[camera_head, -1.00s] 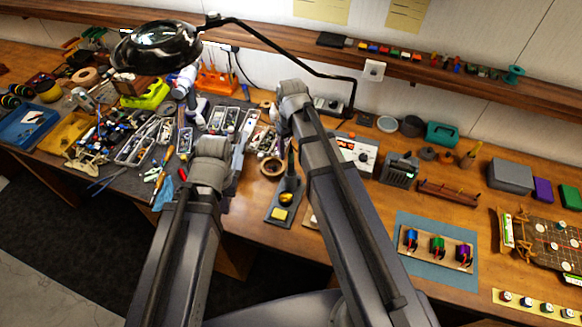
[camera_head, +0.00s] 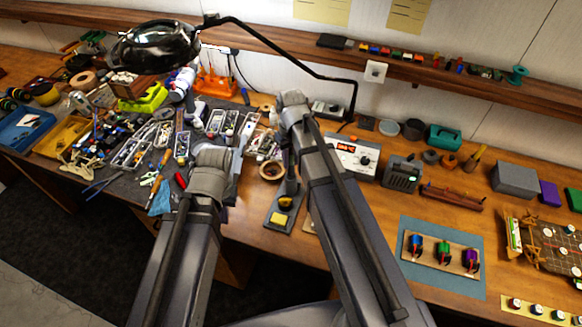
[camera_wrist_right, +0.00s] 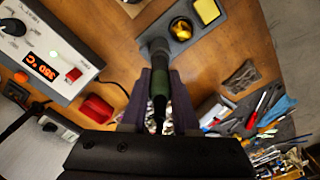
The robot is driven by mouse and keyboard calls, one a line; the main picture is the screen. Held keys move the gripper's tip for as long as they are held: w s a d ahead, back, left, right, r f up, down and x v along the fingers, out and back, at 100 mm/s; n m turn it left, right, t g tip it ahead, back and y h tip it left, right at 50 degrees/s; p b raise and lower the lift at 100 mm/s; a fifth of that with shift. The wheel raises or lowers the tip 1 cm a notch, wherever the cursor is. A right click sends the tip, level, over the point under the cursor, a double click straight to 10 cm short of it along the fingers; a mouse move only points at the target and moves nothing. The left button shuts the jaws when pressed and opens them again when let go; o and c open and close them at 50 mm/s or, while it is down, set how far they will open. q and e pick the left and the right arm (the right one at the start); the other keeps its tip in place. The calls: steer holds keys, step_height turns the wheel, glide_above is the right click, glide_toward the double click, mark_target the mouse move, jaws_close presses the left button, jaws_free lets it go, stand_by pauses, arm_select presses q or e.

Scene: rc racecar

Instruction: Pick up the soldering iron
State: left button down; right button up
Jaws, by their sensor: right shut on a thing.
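The soldering iron (camera_wrist_right: 160,83) has a dark green handle and stands in the grey holder of its stand in the right wrist view. My right gripper (camera_wrist_right: 157,102) is shut on the handle, one finger on each side. The iron's tip is hidden inside the holder. The stand (camera_head: 273,226), with its yellow sponge, shows in the head view between my arms. There my right arm mostly hides the right gripper and the iron. My left gripper (camera_head: 238,155) is over the left part of the bench, beside small parts trays; its fingers are unclear.
The soldering station (camera_head: 353,157) with a lit red display is right of my right arm. A roll of tape (camera_head: 271,171) lies behind the stand. Parts trays and tools crowd the left. A blue mat (camera_head: 412,275) holds motors at right. A magnifier lamp (camera_head: 155,47) hangs above.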

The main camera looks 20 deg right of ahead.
jaws_close()
arm_select(q)
steer(key=shift+r, duration=0.1)
arm_select(e)
steer(key=shift+r, duration=0.1)
